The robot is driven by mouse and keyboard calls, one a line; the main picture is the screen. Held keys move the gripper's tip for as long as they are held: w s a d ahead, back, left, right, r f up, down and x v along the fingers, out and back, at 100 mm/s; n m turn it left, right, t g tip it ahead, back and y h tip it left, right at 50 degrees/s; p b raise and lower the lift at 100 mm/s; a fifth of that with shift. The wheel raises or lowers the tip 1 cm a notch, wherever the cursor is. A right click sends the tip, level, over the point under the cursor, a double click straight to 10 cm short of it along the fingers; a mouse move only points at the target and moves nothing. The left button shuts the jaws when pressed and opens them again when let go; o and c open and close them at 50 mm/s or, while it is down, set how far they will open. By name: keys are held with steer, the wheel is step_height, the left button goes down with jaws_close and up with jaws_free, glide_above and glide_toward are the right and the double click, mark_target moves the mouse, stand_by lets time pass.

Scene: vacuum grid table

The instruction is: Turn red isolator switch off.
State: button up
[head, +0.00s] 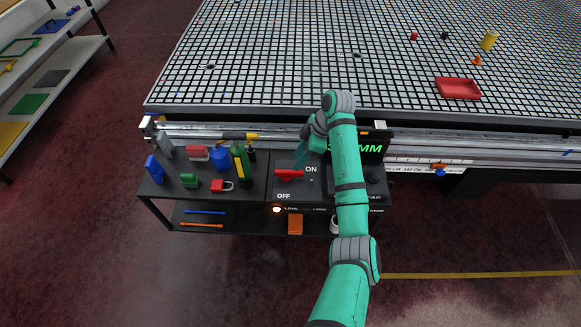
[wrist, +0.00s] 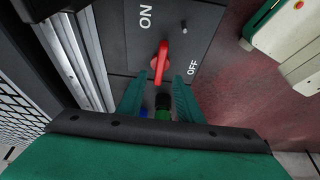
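The red isolator switch (head: 289,174) is a red handle on a dark panel marked ON and OFF, on the black bench below the grid table. In the head view its handle lies sideways, with ON above right and OFF below left. In the wrist view the red handle (wrist: 160,62) stands just beyond my fingertips, between the ON and OFF labels. My gripper (wrist: 158,85) is open, its two green fingers apart with the handle ahead of the gap. Whether a finger touches the handle I cannot tell. In the head view my gripper (head: 305,158) is partly hidden by my arm.
Left of the panel stand a blue bottle (head: 220,158), a green and yellow item (head: 240,162), a red padlock (head: 222,185) and a blue block (head: 153,168). A lit display (head: 365,147) stands right, partly behind my arm. The grid table (head: 270,60) lies behind.

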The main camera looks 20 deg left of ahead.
mark_target(290, 171)
steer(key=x, duration=0.7)
steer(key=shift+s+a+f, duration=0.1)
steer(key=shift+f, duration=0.1)
jaws_close()
